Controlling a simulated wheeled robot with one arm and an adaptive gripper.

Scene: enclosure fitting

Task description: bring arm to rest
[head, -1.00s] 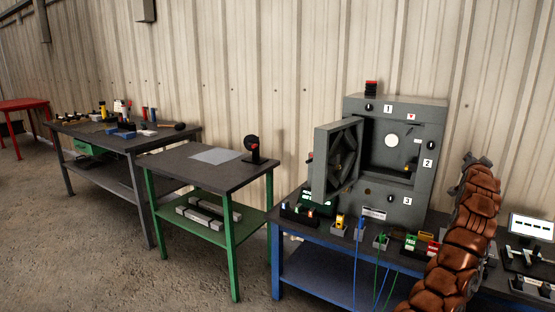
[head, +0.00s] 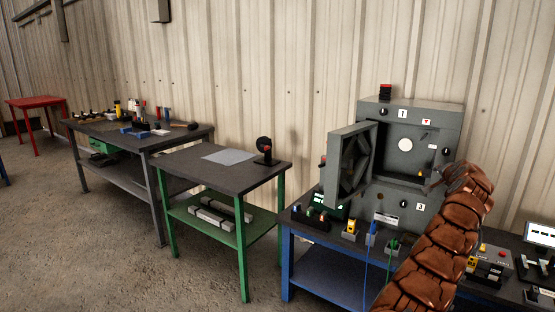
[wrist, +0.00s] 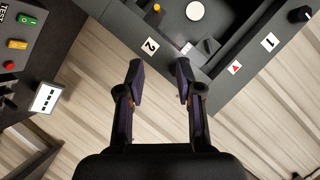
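My gripper (wrist: 160,72) is open and empty in the wrist view, its two dark fingers apart with wood-toned corrugated wall behind them. The arm covers part of the enclosure's lower right front. The enclosure's door (head: 346,165) stands open to the left. The enclosure's edge also shows at the top of the wrist view (wrist: 211,68), just beyond the fingertips; contact cannot be told.
The enclosure stands on a blue-legged bench (head: 328,276) with small coloured parts in front. A green-legged table (head: 203,160), a grey workbench (head: 95,128) and a red table (head: 35,101) stand left. A small screen (head: 540,235) is at the right.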

